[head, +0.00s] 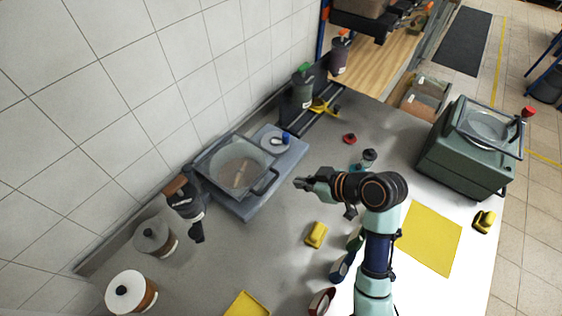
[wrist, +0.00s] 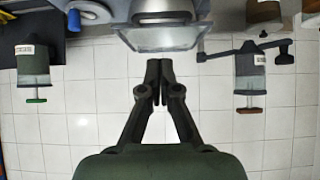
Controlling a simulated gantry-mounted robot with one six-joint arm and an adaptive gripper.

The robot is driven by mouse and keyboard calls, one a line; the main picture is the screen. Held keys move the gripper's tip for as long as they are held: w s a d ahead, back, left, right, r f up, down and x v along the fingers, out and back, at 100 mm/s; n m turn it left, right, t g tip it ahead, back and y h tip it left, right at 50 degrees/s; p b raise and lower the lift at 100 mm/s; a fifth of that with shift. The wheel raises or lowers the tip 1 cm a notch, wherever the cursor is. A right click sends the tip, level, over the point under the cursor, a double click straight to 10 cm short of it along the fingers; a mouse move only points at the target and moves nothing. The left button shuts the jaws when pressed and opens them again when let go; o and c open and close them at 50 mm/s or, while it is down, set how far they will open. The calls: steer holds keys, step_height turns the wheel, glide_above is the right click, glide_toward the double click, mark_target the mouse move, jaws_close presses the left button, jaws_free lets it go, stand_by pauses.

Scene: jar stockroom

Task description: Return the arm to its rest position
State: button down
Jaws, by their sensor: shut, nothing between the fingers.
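My gripper (head: 304,184) is over the middle of the table, right of the clear-walled basin on a grey platform (head: 257,193). It is shut and empty. In the wrist view its fingertips (wrist: 159,72) meet, pointing toward the tiled wall, below the basin (wrist: 165,38) in that picture. My arm bends from the lower right of the head view. The wrist view appears upside down, with a green-lidded jar (wrist: 33,72) at left and a brown-lidded jar (wrist: 250,75) at right.
Jars line the wall, including a green-lidded jar (head: 302,88) and a white-topped jar (head: 131,292). A yellow block (head: 316,234) lies near my arm. A yellow mat (head: 430,238) and a dark green machine (head: 464,155) are at right. Small lids lie behind my arm.

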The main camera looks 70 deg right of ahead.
stand_by(0.3)
steer(key=w+a+r+n+p, duration=0.1)
steer(key=w+a+r+p, duration=0.3)
steer(key=w+a, duration=0.55)
steer(key=w+a+r+t+p, duration=0.1)
steer(key=a+r, duration=0.3)
steer(key=a, duration=0.5)
steer(key=w+a+r+n+t+y+p, duration=0.1)
steer(key=a+r+p, duration=0.1)
steer(key=a+r, duration=0.3)
steer(key=w+a+r+t+y+p, duration=0.1)
steer(key=a+r, duration=0.3)
steer(key=a, duration=0.9)
steer(key=shift+w+a+r, duration=0.25)
steer(key=shift+w, duration=0.35)
